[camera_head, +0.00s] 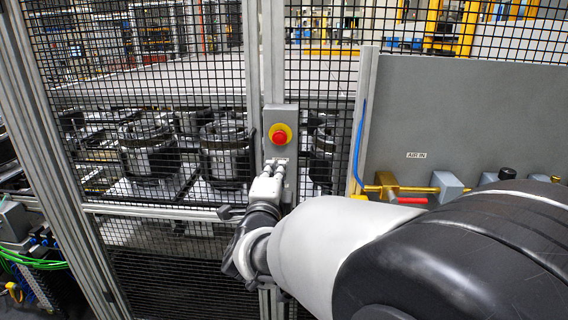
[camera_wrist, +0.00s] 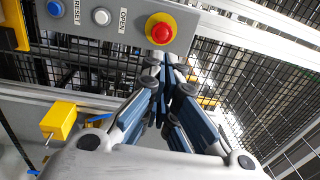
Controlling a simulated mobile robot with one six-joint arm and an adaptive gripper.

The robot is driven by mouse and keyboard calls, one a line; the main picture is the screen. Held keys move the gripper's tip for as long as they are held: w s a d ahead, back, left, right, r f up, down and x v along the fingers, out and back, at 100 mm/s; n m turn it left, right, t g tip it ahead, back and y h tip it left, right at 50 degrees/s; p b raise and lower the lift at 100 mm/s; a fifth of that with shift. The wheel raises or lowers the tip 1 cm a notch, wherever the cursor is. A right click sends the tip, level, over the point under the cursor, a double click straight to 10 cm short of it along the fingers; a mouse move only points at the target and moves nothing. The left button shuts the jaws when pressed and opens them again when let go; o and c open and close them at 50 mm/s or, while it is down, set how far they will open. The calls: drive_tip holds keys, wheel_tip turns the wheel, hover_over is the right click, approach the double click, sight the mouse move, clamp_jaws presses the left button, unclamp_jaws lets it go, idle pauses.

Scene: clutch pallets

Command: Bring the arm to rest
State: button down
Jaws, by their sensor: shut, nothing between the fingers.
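My arm reaches forward from the lower right of the head view. My gripper (camera_head: 275,165) is at the lower end of a grey control box (camera_head: 281,112) on the fence post. The red stop button (camera_head: 280,137) on its yellow ring is just above the fingertips. In the wrist view the fingers of my gripper (camera_wrist: 164,62) are together and empty, pointing at the box edge by the red button (camera_wrist: 160,30). A white button (camera_wrist: 102,16) marked OPEN and a blue button (camera_wrist: 56,8) marked RESET are to its left. I cannot tell whether the fingertips touch the box.
Black mesh fence (camera_head: 190,225) with metal posts stands close ahead. Behind it are several dark round parts on pallets (camera_head: 150,148). To the right is a grey panel (camera_head: 460,120) with a brass air fitting (camera_head: 388,187) and a blue hose (camera_head: 358,145). Green cables (camera_head: 30,262) are at lower left.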

drive_tip(key=s+d+f+n+g, duration=0.4)
drive_tip(key=s+d+n, duration=0.2)
drive_tip(key=s, duration=0.6)
drive_tip(key=s+d+f+n+g+y, duration=0.1)
drive_tip(key=s+d+f+n+g, duration=0.4)
drive_tip(key=s, duration=0.7)
drive_tip(key=s+d+f+n+g, duration=0.5)
drive_tip(key=s+d+n, duration=0.2)
drive_tip(key=s, duration=0.5)
drive_tip(key=shift+s+d+n, duration=0.3)
drive_tip(key=shift+s+d, duration=0.05)
drive_tip(key=shift+d, duration=0.05)
